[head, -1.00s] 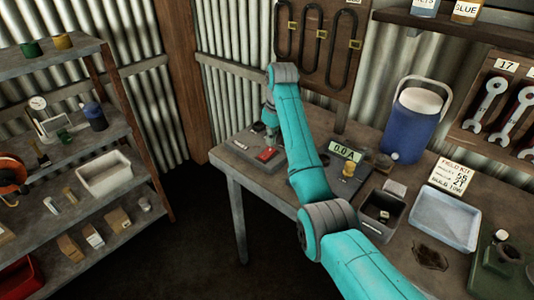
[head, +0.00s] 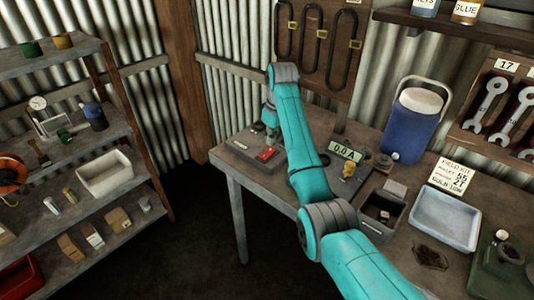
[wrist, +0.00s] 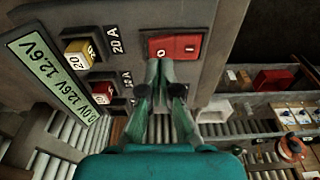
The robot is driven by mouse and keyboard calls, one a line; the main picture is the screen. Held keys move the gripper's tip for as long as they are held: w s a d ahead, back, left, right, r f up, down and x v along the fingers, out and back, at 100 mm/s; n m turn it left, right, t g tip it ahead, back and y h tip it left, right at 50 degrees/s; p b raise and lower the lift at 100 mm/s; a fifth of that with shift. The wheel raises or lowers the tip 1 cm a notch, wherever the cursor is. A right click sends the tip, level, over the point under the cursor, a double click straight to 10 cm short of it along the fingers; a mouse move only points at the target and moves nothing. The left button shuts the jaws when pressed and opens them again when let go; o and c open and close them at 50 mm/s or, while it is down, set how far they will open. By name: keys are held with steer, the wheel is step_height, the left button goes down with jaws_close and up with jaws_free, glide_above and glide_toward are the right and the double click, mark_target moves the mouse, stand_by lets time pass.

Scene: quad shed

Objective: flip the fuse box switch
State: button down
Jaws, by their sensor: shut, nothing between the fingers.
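The fuse box (wrist: 215,35) is a grey panel that fills the upper part of the wrist view. Its red rocker switch (wrist: 185,46) carries the marks O and I. The switch also shows in the head view (head: 266,153) as a small red patch on the bench. My gripper (wrist: 160,66) is shut and empty, with its tips at the lower edge of the switch, near the O mark. I cannot tell if they touch it. A yellow fuse (wrist: 79,53) and a red fuse (wrist: 101,90) sit to the left, beside a green display (wrist: 52,66) reading 12.6V, 12.6V and 0.0V.
On the bench, a 0.0 A meter (head: 345,151), a dark open box (head: 382,214), a blue cooler (head: 412,125) and a pale tray (head: 445,220) stand right of my arm. A loaded shelf (head: 70,160) is at the left. Dark floor lies between.

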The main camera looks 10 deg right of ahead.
mark_target(271, 150)
steer(key=shift+f, duration=1.2)
stand_by(0.9)
steer(key=shift+r, duration=3.5)
